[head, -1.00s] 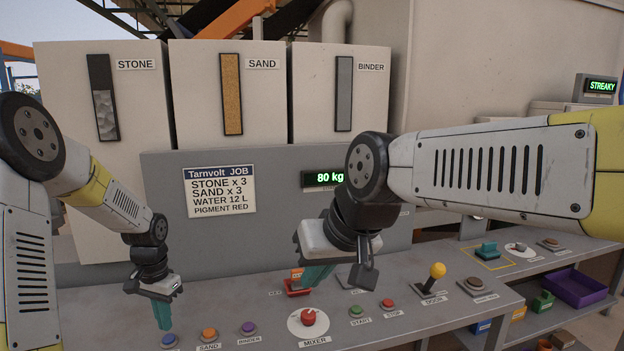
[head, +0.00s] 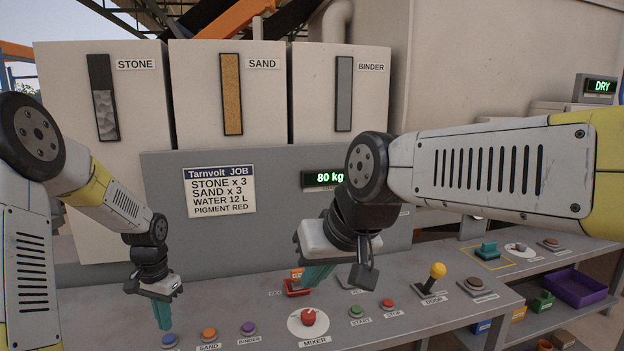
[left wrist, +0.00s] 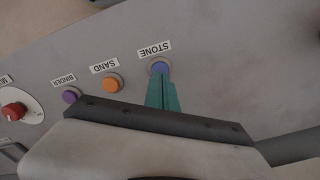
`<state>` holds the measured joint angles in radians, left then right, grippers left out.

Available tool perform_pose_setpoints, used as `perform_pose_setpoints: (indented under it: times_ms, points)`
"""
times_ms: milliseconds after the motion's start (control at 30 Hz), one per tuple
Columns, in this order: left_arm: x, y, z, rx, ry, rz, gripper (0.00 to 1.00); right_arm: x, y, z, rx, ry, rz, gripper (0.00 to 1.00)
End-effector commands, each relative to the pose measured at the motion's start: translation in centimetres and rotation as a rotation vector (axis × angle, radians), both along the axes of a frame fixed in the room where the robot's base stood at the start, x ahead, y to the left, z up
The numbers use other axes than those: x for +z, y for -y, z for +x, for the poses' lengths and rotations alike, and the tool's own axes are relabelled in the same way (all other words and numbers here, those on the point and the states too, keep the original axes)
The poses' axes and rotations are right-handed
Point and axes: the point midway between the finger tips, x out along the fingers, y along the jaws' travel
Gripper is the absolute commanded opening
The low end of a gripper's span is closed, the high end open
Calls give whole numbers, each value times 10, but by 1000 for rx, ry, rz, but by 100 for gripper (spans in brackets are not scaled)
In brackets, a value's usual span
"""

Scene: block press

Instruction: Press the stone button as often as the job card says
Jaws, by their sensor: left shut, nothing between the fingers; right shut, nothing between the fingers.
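The job card (head: 219,192) on the grey panel reads STONE x 3, SAND x 3, WATER 12 L, PIGMENT RED. The stone button (head: 169,341) is blue and sits at the front left of the console; it also shows in the left wrist view (left wrist: 160,67), beside its STONE label. My left gripper (head: 163,325) is shut and empty, its teal fingertips pointing down just above or at the stone button; I cannot tell whether they touch. My right gripper (head: 312,285) is shut and empty over the middle of the console. The green display (head: 325,178) reads 80 kg, partly hidden by my right arm.
Right of the stone button are the orange sand button (head: 209,334) and purple binder button (head: 248,328). Further right are the red mixer knob (head: 308,317), start (head: 356,311) and stop (head: 388,304) buttons and a yellow-topped lever (head: 436,272). A small display (head: 599,87) reads DRY.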

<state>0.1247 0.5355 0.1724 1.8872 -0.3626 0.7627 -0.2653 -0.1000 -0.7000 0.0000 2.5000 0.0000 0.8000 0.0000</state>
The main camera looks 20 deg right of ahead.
Motion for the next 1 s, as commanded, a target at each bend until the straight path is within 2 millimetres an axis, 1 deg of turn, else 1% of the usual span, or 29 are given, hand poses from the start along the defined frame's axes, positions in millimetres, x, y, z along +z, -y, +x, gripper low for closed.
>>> perform_pose_setpoints:
  times_ms: [1000]
  points:
    - [-25, 0, 0, 0, -1, 1, 0, 0, 0, 0, 0, 0, 0, 0]
